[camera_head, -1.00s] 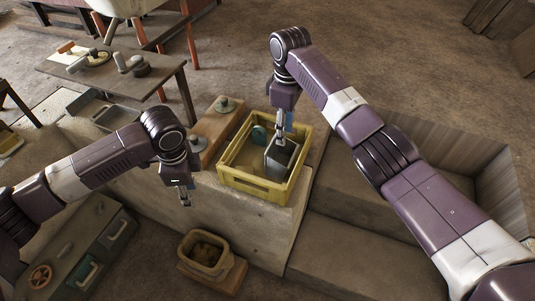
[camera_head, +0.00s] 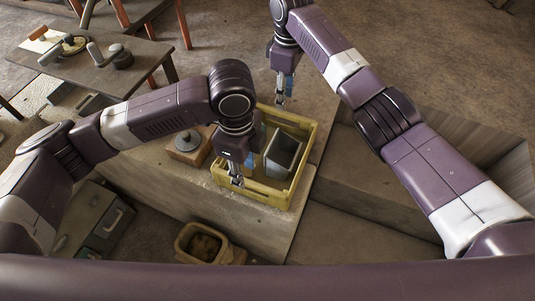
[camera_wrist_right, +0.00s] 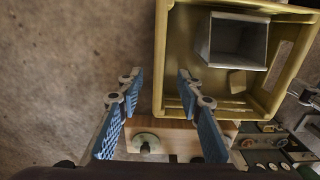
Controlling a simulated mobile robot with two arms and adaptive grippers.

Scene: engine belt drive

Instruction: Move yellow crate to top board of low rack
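The yellow crate (camera_head: 266,194) stands on a pale stone ledge in the head view. It holds a grey open metal bin (camera_head: 284,153). The right wrist view shows the crate's rim (camera_wrist_right: 160,58), the bin (camera_wrist_right: 238,42) and a small block (camera_wrist_right: 237,81) inside. My right gripper (camera_head: 281,103) is at the crate's far side; in its wrist view its blue-padded fingers (camera_wrist_right: 161,75) are apart, with the crate wall seen between them. Contact is unclear. My left gripper (camera_head: 236,180) is over the near-left rim; its finger opening is too small to judge. I cannot identify the low rack.
A wooden block with a round metal part (camera_head: 187,145) sits just left of the crate. A small tan bin (camera_head: 203,243) stands below the ledge. A table with tools (camera_head: 90,65) is at upper left. Broad stone steps (camera_head: 365,190) lie to the right.

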